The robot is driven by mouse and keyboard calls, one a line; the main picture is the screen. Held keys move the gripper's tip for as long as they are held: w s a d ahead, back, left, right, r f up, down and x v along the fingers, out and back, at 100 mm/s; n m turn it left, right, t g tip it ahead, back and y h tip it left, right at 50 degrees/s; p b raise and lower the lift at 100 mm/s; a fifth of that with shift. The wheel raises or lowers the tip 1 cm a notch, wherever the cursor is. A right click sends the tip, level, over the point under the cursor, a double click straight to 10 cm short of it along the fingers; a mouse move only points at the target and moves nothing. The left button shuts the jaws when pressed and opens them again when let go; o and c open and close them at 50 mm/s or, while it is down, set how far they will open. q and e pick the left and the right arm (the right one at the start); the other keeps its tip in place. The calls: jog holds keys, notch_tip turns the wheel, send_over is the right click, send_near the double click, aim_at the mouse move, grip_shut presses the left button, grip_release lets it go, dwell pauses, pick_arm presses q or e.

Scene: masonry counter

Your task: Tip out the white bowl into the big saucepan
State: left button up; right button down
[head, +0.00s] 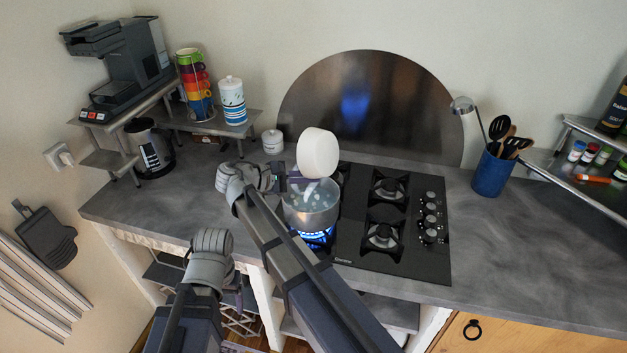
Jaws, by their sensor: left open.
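The white bowl (317,153) is tipped on its side above the big saucepan (311,216), with its pale round underside turned toward me. My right gripper (292,177) is at the bowl's lower left edge and appears shut on it; its fingertips are partly hidden. Small pale pieces show below the bowl and inside the pan's mouth; I cannot tell which are still falling. The saucepan stands upright on a front left burner with a blue flame under it. My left gripper (240,288) is low in front of the counter, away from both, small and mostly hidden by my arm.
The black gas hob (405,263) has other burners free. A blue utensil pot (491,174) stands to the right. A kettle (150,150), coffee machine (125,65) and stacked cups (194,80) are at the left. The right counter is clear.

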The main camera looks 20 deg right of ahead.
aim_at(306, 167)
jog(key=p, duration=0.1)
jog(key=w+r+p, duration=0.1)
jog(key=r+p, duration=0.1)
jog(key=shift+w+a+r, duration=0.25)
jog(key=shift+w, duration=0.05)
jog(key=shift+s+a+r, duration=0.1)
jog(key=shift+s+r, duration=0.05)
jog(key=shift+s, duration=0.2)
jog(key=shift+a+f, duration=0.2)
jog(key=shift+a, duration=0.05)
pick_arm(q)
jog(key=b, duration=0.1)
jog(key=w+b, duration=0.1)
jog(key=b, duration=0.1)
jog(key=shift+a+f, duration=0.3)
jog(key=shift+a, duration=0.1)
pick_arm(e)
jog(key=f, duration=0.3)
jog(key=shift+w+d, duration=0.1)
jog(key=shift+w, duration=0.1)
